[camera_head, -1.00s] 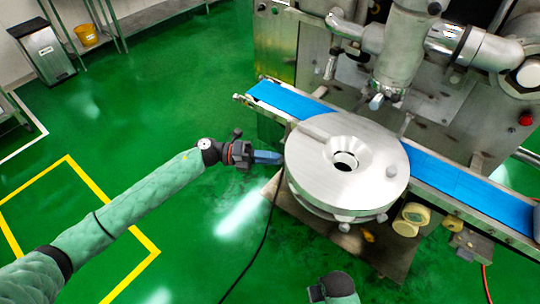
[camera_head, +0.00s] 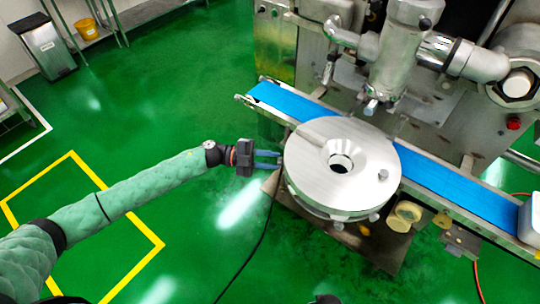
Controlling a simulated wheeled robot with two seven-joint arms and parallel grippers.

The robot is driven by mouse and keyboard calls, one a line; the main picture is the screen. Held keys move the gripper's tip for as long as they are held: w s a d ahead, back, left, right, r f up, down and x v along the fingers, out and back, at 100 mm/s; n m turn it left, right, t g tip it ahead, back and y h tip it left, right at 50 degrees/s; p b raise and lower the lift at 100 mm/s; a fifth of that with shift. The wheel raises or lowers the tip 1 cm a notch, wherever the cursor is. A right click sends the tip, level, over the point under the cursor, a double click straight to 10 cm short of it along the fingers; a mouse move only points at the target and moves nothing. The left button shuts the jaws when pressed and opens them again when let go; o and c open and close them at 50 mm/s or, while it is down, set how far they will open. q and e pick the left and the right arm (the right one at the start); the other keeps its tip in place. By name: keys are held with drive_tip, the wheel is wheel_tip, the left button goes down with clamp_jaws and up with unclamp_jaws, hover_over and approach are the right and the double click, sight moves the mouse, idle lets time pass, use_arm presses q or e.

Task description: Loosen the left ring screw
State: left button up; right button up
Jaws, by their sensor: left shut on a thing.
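A round metal disc (camera_head: 352,196) with a funnel-like centre opening sits over the blue conveyor of the machine. My left gripper (camera_head: 276,159) reaches in from the left, with its blue fingertips at the disc's left edge. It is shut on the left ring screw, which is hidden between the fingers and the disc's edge. Another screw knob (camera_head: 374,217) shows at the disc's front right rim. My right gripper is not in view; only a small dark part of my own body shows at the bottom edge.
The blue conveyor belt (camera_head: 452,182) runs diagonally behind the disc. A metal nozzle column (camera_head: 397,55) stands above and behind it. A black cable (camera_head: 262,243) lies on the green floor below my left gripper.

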use_arm(q)
drive_tip(key=shift+f+n+p, duration=0.1)
drive_tip(key=shift+n+p, duration=1.95)
drive_tip(key=shift+n, duration=1.55)
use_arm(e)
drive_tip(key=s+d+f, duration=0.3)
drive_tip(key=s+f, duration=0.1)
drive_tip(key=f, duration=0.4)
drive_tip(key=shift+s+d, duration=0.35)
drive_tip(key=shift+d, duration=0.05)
use_arm(q)
drive_tip(key=shift+s, duration=0.1)
drive_tip(key=o, duration=1)
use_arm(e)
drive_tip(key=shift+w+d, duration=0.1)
